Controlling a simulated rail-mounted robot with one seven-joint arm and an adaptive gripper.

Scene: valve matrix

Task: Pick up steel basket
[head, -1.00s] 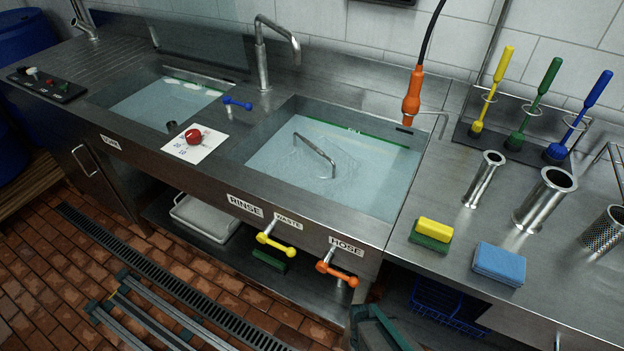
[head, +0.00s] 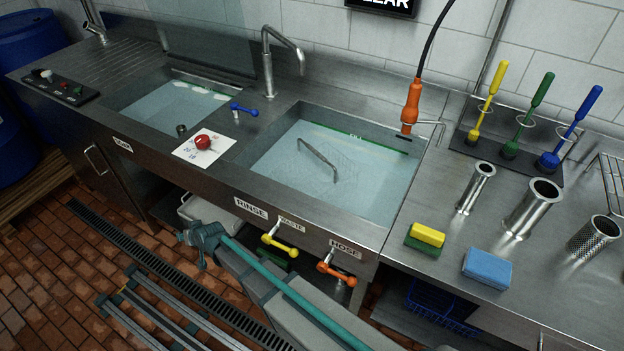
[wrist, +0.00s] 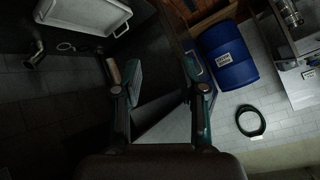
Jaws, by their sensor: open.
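The steel basket (head: 337,183) sits under water in the right-hand rinse basin. Its mesh shows faintly, and its bent handle (head: 318,157) rises above the surface, slanting down to the right. My gripper (head: 190,238) is in front of the counter, below the rim and left of the RINSE label, well apart from the basket. In the wrist view my gripper (wrist: 160,85) has its two fingers spread with nothing between them. The basket does not show in the wrist view.
An orange spray hose (head: 410,105) hangs at the basin's back right corner. A blue tap lever (head: 244,108) and red knob (head: 203,142) sit between the basins. Yellow (head: 280,246) and orange (head: 336,273) valve handles stick out in front. Sponges (head: 427,236) lie right of the basin.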

